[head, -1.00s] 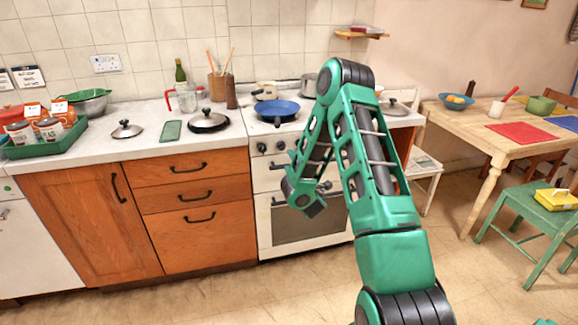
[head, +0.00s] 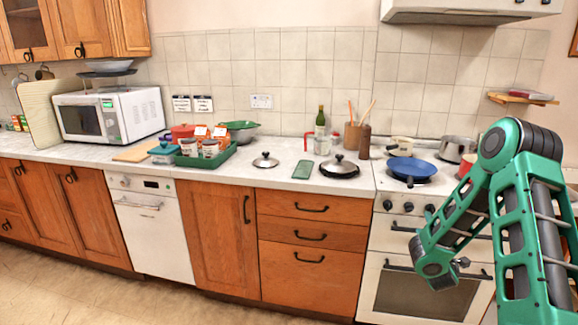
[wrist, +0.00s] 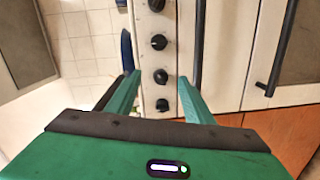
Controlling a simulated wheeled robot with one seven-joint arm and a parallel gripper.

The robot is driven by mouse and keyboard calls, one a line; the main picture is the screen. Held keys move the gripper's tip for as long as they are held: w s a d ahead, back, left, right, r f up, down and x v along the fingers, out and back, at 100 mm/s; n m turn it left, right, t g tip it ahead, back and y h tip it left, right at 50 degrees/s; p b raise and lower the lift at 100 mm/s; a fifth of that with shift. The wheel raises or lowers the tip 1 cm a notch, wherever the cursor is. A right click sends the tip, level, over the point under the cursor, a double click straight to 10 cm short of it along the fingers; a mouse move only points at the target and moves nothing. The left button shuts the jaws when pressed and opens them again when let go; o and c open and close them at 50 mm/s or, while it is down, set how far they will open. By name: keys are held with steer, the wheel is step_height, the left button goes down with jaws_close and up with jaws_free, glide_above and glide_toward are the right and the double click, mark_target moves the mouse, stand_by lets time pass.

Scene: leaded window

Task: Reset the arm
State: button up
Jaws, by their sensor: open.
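My arm is green and black and stands at the right of the head view, bent at its elbow and folded down in front of the stove. My gripper (wrist: 159,78) shows in the wrist view with its two green fingers apart and nothing between them. Behind the fingers are the stove's front panel, with several black knobs, and a dark handle. In the head view the arm's lower end hangs before the oven door (head: 425,295); the fingers are hard to make out there.
The white stove (head: 400,235) carries a blue pan (head: 412,167) and pots. The counter (head: 270,178) holds a lidded pan (head: 340,168), a green tray (head: 207,161) with jars, and a microwave (head: 110,115). The floor before the cabinets is clear at the left.

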steer(key=s+d+r+m+g+h, duration=0.3)
steer(key=s+d+r+m+g, duration=0.35)
steer(key=s, duration=0.25)
steer(key=s+r+m+g, duration=0.35)
steer(key=s+m, duration=0.25)
steer(key=s, duration=0.5)
steer(key=s+a+m+g+y, duration=0.1)
steer(key=s+a+g+y, duration=0.1)
steer(key=s+a, duration=0.4)
steer(key=s+a+r+m+g+y, duration=0.1)
steer(key=s+a+y, duration=0.3)
steer(key=s, duration=0.9)
steer(key=s+a+r+m+g+y, duration=0.1)
steer(key=s+a+m+g+y, duration=0.2)
steer(key=s+a, duration=0.5)
steer(key=shift+s+r, duration=0.15)
steer(key=shift+s, duration=0.65)
steer(key=shift+m, duration=0.25)
